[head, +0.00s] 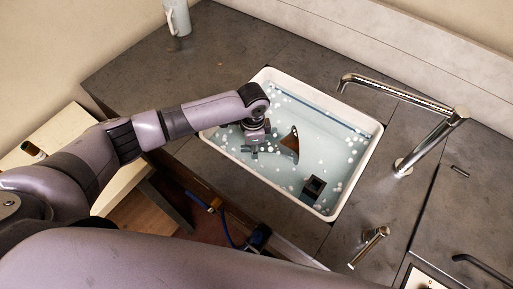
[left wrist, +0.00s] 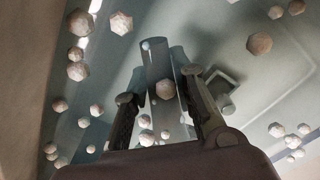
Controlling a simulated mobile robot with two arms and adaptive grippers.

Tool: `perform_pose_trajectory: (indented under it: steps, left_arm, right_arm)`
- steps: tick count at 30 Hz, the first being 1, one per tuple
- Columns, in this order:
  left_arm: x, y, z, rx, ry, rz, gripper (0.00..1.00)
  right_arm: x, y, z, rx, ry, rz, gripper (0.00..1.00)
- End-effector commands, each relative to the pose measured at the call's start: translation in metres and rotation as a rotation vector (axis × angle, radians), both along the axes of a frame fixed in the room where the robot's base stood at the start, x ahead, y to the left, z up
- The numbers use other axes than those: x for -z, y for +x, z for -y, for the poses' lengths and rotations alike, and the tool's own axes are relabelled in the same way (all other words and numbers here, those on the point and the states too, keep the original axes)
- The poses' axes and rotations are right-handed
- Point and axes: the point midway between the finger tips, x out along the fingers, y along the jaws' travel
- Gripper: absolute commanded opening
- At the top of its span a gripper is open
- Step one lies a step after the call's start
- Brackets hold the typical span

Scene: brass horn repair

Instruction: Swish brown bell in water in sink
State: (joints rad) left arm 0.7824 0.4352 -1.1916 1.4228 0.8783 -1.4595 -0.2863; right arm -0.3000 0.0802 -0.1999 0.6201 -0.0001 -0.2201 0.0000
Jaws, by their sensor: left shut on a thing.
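The sink (head: 222,143) is a white-rimmed basin of pale blue water with many white bubbles on it. The brown bell (head: 291,145), a dark flared cone, is in the sink right of my left gripper (head: 268,149), partly in the water. My left gripper reaches down into the basin and is shut on the bell. In the left wrist view, my left gripper's fingers (left wrist: 165,110) stand on both sides of a bluish, tapered shape seen among the bubbles; its colour is washed out there. My right gripper is not in view.
A chrome faucet (head: 405,97) arches over the sink's back right. A dark square object (head: 314,187) lies near the basin's front. The left counter is mostly clear.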

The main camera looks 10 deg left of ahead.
Motion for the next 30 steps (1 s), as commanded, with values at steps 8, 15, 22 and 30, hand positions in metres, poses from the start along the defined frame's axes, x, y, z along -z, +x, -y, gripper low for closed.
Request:
perform_pose_trajectory:
  steps: [8,15,22,30]
  left_arm:
    - [0.0,0.002,-0.004,0.0,-0.001,0.0,0.0]
    - [-0.001,0.001,-0.002,0.0,-0.001,0.0,0.0]
    - [-0.001,-0.002,0.006,0.001,-0.002,0.0,0.0]
    - [-0.001,-0.006,0.015,0.001,-0.001,0.0,0.0]
  right_arm:
    - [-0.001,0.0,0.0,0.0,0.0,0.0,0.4]
    - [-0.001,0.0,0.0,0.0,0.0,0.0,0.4]
    - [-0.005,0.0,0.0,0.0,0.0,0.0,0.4]
    - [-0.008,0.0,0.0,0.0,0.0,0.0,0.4]
